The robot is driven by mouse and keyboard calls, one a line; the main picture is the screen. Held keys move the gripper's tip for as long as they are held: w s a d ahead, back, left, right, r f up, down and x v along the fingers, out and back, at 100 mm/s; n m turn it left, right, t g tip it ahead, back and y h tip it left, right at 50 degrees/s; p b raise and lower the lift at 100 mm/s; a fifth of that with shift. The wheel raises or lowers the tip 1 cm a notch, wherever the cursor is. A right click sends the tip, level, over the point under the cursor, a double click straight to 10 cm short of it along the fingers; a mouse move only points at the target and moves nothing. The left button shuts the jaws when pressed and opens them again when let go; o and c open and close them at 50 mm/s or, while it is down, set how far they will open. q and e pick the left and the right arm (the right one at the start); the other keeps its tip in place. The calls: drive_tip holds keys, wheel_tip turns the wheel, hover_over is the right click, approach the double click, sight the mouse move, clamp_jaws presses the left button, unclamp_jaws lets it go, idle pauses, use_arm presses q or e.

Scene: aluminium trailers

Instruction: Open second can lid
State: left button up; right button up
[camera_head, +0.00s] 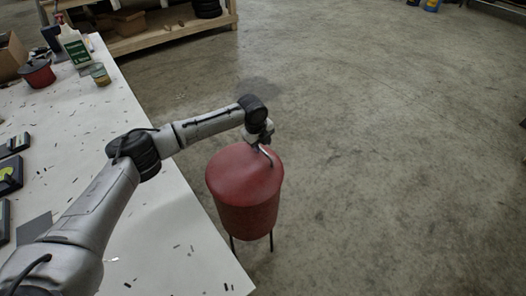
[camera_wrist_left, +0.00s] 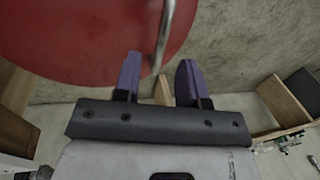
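A red can (camera_head: 247,205) on thin dark legs stands on the floor beside the white table. Its red lid (camera_head: 240,168) lies on top and looks shut. A bent metal handle (camera_head: 266,155) is at the lid's far right side. My left gripper (camera_head: 261,136) is just above this handle. In the left wrist view the left gripper (camera_wrist_left: 158,78) is open, its two purple fingers apart. The metal handle (camera_wrist_left: 165,30) runs between them, nearer the left finger. The red lid (camera_wrist_left: 70,40) fills the upper left there. My right gripper is not in view.
The white table (camera_head: 150,225) is at the left, with a small red pot (camera_head: 38,74), a white bottle (camera_head: 75,45) and a tin (camera_head: 99,74). A wooden shelf (camera_head: 160,36) stands behind. The concrete floor (camera_head: 400,150) to the right is clear.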

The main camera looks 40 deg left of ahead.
sight(264, 151)
use_arm(q)
drive_tip(key=shift+w+d+f+b, duration=0.1)
drive_tip(key=shift+w+f+b, duration=0.1)
drive_tip(key=shift+f, duration=0.6)
drive_tip(key=shift+w+f+b, duration=0.1)
drive_tip(key=shift+f+b, duration=0.1)
drive_tip(key=shift+f, duration=0.6)
drive_tip(key=shift+c, duration=0.5)
clamp_jaws()
drive_tip(key=shift+r, duration=0.1)
